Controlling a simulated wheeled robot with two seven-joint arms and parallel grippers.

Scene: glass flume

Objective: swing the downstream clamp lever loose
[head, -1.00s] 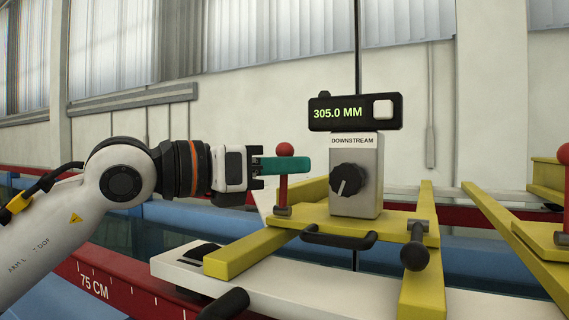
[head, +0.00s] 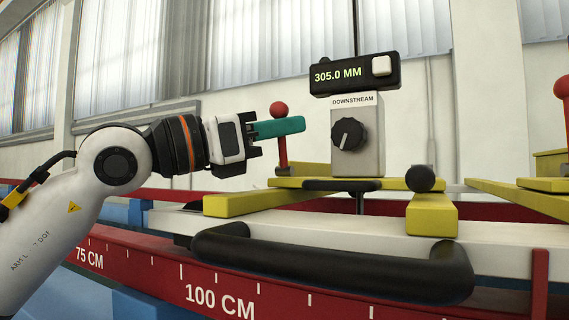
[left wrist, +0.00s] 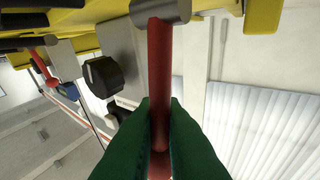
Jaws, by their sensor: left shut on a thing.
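The downstream clamp lever (head: 283,157) is a red stem with a red ball on top. It stands upright at the left of the yellow carriage, beside the grey box labelled DOWNSTREAM (head: 370,110). My left gripper (head: 288,128) comes in from the left with its teal fingers shut on the lever just below the ball. In the left wrist view the red lever (left wrist: 160,55) runs from a grey pivot (left wrist: 160,10) down between the teal fingers (left wrist: 160,135), which hide part of it. My right gripper is not in view.
A display reading 305.0 MM (head: 354,74) sits above the box, which bears a black knob (head: 348,134). A long black handle (head: 335,262) spans the front, above the red scale rail (head: 150,262). Another red-balled lever (head: 562,88) stands at the right edge.

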